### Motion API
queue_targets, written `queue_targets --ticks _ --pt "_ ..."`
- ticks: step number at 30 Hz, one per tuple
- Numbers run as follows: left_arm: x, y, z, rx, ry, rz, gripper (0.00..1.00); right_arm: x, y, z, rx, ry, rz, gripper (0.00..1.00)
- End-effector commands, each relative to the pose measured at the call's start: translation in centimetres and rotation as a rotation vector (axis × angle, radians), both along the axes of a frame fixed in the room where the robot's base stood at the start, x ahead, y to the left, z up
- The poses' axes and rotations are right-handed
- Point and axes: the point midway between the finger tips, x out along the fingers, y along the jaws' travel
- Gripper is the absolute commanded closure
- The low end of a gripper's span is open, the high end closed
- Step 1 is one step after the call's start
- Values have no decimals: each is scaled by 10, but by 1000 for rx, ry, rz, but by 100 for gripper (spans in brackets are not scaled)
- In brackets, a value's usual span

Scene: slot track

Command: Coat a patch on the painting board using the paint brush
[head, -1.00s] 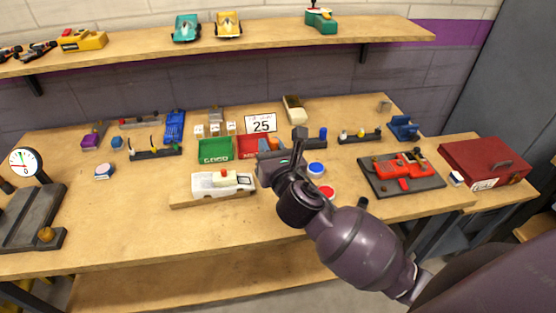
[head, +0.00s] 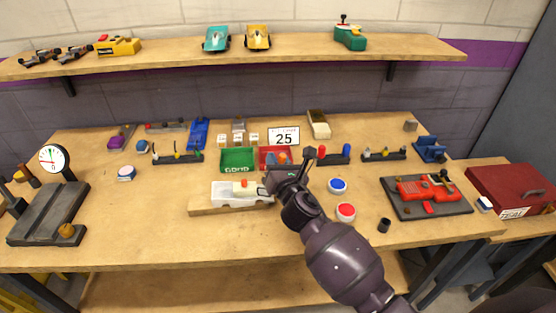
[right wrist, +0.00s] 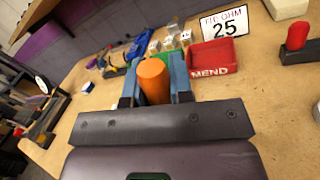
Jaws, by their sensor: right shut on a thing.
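My right gripper (head: 266,189) is over the right end of a white block (head: 228,198) lying on a flat wooden board (head: 208,210) at the bench's front middle. In the right wrist view my right gripper (right wrist: 155,68) is shut on an orange cylinder (right wrist: 154,80), its round end towards the camera. It may be the paint brush's handle; no bristles show. A small orange piece (head: 244,183) shows above the white block in the head view; I cannot tell whether it is the same thing. I cannot tell for certain which surface is the painting board. My left gripper is out of view.
A green bin (head: 237,160) and a red bin (head: 272,153) stand behind the white block, with a "25" sign (head: 284,137) beyond. Blue (head: 338,185) and red (head: 346,211) round buttons are to the right. A gauge stand (head: 50,205) is far left. The front left bench is clear.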

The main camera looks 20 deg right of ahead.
Motion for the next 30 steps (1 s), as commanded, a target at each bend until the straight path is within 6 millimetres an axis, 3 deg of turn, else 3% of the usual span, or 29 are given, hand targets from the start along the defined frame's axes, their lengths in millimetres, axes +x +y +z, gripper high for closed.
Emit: queue_targets --ticks 15,30 --pt "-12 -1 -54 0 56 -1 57 2 11 -44 2 6 0 100" --pt "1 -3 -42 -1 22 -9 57 2 14 -44 0 0 0 100"
